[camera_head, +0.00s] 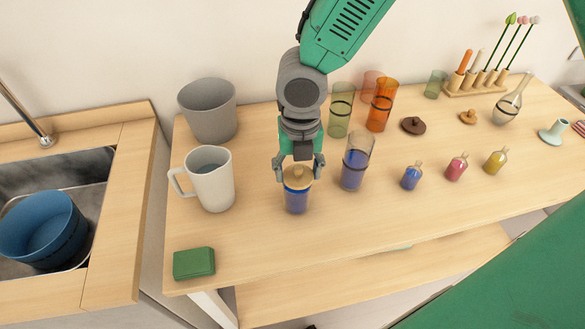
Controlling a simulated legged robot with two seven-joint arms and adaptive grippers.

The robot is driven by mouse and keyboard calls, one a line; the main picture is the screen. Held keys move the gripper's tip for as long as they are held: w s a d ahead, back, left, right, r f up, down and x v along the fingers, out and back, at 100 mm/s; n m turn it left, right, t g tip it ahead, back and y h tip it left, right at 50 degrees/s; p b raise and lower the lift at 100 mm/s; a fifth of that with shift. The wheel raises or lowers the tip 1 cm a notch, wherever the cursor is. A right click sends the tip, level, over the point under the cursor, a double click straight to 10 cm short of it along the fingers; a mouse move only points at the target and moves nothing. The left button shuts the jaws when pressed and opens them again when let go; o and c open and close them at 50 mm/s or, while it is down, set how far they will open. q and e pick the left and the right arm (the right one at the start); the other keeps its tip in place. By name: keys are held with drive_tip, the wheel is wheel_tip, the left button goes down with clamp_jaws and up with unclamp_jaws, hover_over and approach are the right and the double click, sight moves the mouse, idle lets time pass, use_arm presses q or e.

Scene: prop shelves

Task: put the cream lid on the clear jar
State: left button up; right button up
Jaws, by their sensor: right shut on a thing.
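The clear jar (296,203) stands upright on the wooden table and looks blue inside. The cream lid (297,177) is at the jar's mouth, with a small knob on top. I cannot tell from this view whether it is fully seated or slightly above the rim. My right gripper (298,173) points down from above and is shut on the lid, one finger on each side. My left gripper is not in view.
A tall glass (353,171) with blue contents stands close right of the jar. A white mug (211,181) and grey bin (208,112) are to the left. A green block (194,263) lies front left. Small bottles stand right. The table in front of the jar is clear.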

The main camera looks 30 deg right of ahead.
drive_tip(key=shift+d, duration=0.3)
drive_tip(key=shift+a, duration=0.85)
drive_tip(key=shift+d+f, duration=0.35)
drive_tip(key=shift+d, duration=0.4)
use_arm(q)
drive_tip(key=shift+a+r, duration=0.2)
use_arm(e)
drive_tip(key=shift+a, duration=0.6)
drive_tip(key=shift+d, duration=0.1)
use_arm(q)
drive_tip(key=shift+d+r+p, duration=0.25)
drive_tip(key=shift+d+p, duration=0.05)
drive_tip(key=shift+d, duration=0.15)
use_arm(e)
drive_tip(key=shift+d+f, duration=0.25)
drive_tip(key=shift+d, duration=0.15)
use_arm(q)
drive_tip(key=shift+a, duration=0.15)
use_arm(e)
drive_tip(key=shift+a, duration=0.15)
drive_tip(key=o, duration=1)
drive_tip(key=shift+a, duration=0.1)
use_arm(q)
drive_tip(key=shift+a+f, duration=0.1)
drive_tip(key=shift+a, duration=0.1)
use_arm(e)
drive_tip(key=shift+a, duration=0.15)
